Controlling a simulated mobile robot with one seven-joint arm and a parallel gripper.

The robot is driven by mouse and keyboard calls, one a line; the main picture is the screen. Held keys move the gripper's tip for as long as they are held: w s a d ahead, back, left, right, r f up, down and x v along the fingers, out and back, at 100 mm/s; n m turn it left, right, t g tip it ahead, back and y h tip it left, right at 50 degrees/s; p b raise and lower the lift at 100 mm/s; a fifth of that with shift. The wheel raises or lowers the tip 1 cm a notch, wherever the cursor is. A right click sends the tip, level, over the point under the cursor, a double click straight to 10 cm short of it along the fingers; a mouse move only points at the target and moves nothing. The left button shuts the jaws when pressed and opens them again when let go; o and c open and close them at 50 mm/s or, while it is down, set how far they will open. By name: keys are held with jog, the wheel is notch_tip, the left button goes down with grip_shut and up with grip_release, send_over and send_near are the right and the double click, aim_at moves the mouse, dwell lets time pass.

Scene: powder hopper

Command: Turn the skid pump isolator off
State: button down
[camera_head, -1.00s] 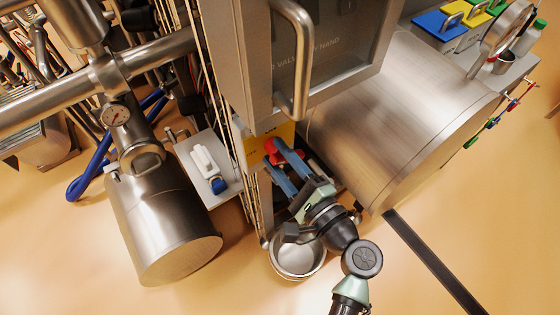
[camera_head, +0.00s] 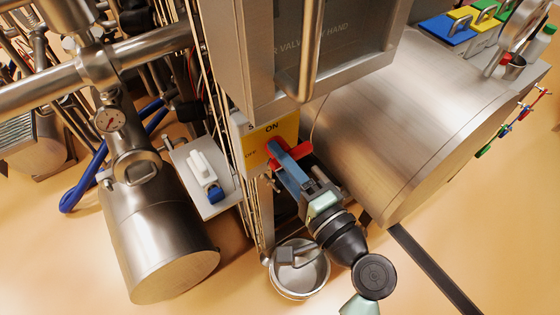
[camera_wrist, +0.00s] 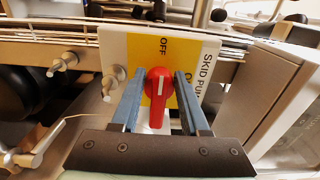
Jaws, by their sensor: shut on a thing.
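The isolator has a yellow panel (camera_head: 259,146) with ON and OFF lettering and a red rotary handle (camera_head: 308,157). In the wrist view the red handle (camera_wrist: 159,92) stands nearly upright between my two blue fingers, with its white line pointing up toward OFF. The ON lettering is at its right, partly hidden by a finger. The white label plate (camera_wrist: 115,50) reads SKID PU, cut off. My gripper (camera_head: 280,160) is shut on the handle; in the wrist view the fingertips (camera_wrist: 157,78) are at its two sides. In the head view the fingers hide part of the handle.
A steel cabinet (camera_head: 312,60) overhangs the panel. A large steel drum (camera_head: 375,120) stands to the right and a steel vessel (camera_head: 160,235) to the left. A steel bucket (camera_head: 301,278) sits under my wrist. Open floor lies in front.

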dwell(0.3)
jog(key=c, duration=0.8)
grip_release()
jog(key=shift+o, duration=0.2)
jog(key=v, duration=1.3)
